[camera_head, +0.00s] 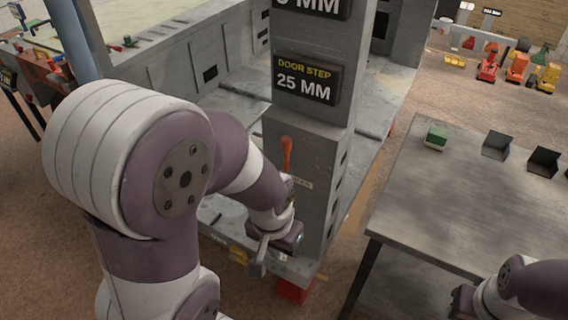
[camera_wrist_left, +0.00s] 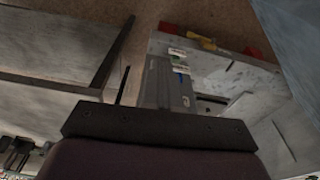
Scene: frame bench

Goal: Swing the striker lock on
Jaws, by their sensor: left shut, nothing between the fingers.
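The grey post (camera_head: 308,125) stands upright in the middle of the head view. An orange-handled lever (camera_head: 287,155), which looks like the striker lock, points up on the post's near face. Its lower end is hidden behind my left wrist. A small label (camera_head: 301,184) beside it is too small to read fully. My left gripper (camera_head: 259,264) is shut and empty, low in front of the post and below the orange handle. The wrist view shows its grey fingers (camera_wrist_left: 166,85) together; the orange handle does not show there. My right gripper (camera_head: 462,302) is partly in view at the lower right edge.
A sign reading "DOOR STEP 25 MM" (camera_head: 305,81) is above the lever. A red block (camera_head: 293,290) lies at the post's foot.

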